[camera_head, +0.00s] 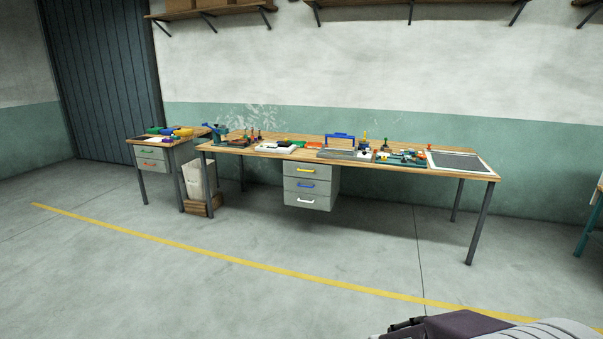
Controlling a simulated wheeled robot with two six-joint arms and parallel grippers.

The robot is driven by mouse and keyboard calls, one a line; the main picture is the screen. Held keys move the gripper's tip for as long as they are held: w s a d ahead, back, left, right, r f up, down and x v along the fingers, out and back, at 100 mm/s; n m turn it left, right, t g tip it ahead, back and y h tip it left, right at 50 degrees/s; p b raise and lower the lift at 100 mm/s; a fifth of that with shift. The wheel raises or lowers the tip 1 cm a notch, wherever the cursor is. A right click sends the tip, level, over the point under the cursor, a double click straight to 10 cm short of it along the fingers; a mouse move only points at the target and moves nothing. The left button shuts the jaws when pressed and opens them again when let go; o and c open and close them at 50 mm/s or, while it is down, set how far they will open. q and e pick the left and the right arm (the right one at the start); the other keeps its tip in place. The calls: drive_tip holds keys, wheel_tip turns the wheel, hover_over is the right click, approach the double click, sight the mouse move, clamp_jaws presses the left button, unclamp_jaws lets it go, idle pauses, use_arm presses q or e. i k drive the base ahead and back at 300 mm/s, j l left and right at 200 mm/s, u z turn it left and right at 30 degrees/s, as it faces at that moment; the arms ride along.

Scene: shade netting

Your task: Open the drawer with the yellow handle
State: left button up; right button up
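The drawer with the yellow handle (307,171) is the top one in a grey drawer unit under the long workbench (390,169). Its front looks flush with the unit, so it appears shut. Below it are a drawer with a blue handle (306,185) and one with a white handle (305,200), both appearing shut. My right gripper (403,327) shows only in part at the bottom edge, black and purple, far from the drawer; its fingers are too unclear to tell open from shut. My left gripper is out of view.
A smaller bench (151,141) at left has drawers with green and orange handles. A pale bin (198,180) stands between the benches. Several tools lie on the long bench. The grey floor (220,290) before it is clear, crossed by a yellow line (240,261).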

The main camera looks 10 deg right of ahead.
sight(312, 164)
drive_tip(key=i+l+z, duration=0.4)
drive_tip(key=i, duration=0.45)
drive_tip(key=i+z, duration=0.4)
drive_tip(key=i, duration=0.45)
drive_tip(key=i+u, duration=0.15)
drive_tip(key=i, duration=0.35)
drive_tip(key=i+l+u, duration=0.1)
drive_tip(key=i, duration=0.4)
drive_tip(key=i+l+u, duration=0.15)
drive_tip(key=i, duration=0.3)
drive_tip(key=i+l+u, duration=0.1)
drive_tip(key=i, duration=0.4)
drive_tip(key=i+l+u, duration=0.15)
drive_tip(key=i+l, duration=0.2)
drive_tip(key=i+l+u, duration=1.1)
drive_tip(key=i+l, duration=0.1)
drive_tip(key=l, duration=0.1)
